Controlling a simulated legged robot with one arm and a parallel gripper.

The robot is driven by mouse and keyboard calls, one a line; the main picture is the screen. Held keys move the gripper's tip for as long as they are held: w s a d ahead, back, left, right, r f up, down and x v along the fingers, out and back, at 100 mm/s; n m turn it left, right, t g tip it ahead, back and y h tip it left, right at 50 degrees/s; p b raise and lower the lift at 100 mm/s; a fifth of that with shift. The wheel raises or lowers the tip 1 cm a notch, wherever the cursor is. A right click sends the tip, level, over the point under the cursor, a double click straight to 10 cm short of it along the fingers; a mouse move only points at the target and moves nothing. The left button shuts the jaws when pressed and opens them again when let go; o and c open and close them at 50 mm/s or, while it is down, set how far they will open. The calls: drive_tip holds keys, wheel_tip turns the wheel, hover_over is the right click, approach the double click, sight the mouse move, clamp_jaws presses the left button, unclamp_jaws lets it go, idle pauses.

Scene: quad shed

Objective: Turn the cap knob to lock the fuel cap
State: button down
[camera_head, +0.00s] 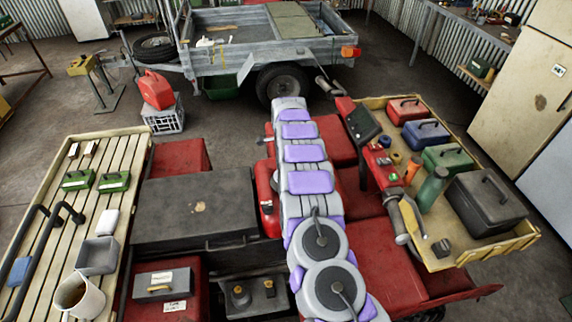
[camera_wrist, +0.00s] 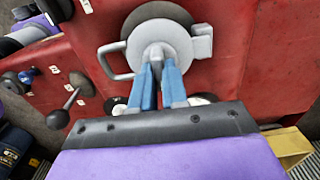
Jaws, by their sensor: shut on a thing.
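In the wrist view, the fuel cap (camera_wrist: 157,20) is a round grey disc on a red surface. It has a grey lug on its right side and a looped grey handle on its left. The raised cap knob (camera_wrist: 155,53) stands at its front. My gripper (camera_wrist: 157,70) has blue fingers, which are shut on the knob from below in the picture. The fingertips hide part of the knob. In the head view my arm runs up the middle, and I cannot make out the gripper or the cap there.
In the wrist view, a black ball-ended lever (camera_wrist: 67,108) and a black knob (camera_wrist: 83,83) stand left of the cap. In the head view, a slatted rack (camera_head: 57,190) lies left, a wooden tray (camera_head: 497,245) with several boxes lies right, and a trailer (camera_head: 230,50) stands behind.

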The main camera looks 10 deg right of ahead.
drive_tip(key=c, duration=1.1)
unclamp_jaws()
drive_tip(key=shift+w+a, duration=0.1)
drive_tip(key=shift+a, duration=0.05)
drive_tip(key=shift+c, duration=0.2)
wheel_tip(320, 180, up, 17)
drive_tip(key=shift+r+p, duration=0.15)
drive_tip(key=shift+p, duration=0.2)
drive_tip(key=shift+a, duration=0.1)
